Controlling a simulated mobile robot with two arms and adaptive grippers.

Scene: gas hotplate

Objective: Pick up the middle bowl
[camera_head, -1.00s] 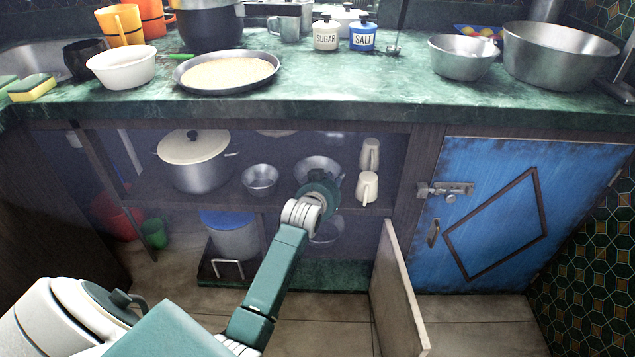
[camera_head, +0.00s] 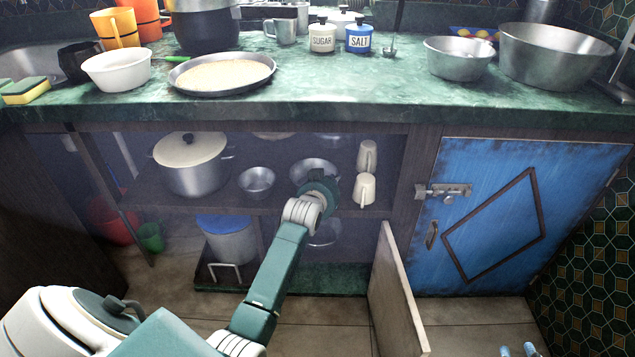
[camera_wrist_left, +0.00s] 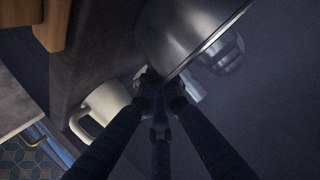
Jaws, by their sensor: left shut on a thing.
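The middle bowl (camera_head: 312,164), a shiny metal one, is on the cupboard's middle shelf, between a smaller metal bowl (camera_head: 257,181) on its left and white cups on its right. My left gripper (camera_head: 318,182) reaches in at its front side and hides part of it. In the left wrist view, the bowl (camera_wrist_left: 187,35) appears large, and the fingertips (camera_wrist_left: 160,82) of my left gripper are shut at its rim. I cannot tell whether the bowl is clear of the shelf. My right gripper is not seen.
A lidded pot (camera_head: 190,165) stands left on the shelf. White cups (camera_head: 365,190) stand close right; one also shows in the wrist view (camera_wrist_left: 100,108). Another bowl (camera_head: 324,236) is below. An open cupboard door (camera_head: 395,290) juts out. Unclear pale blue tips show at bottom right.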

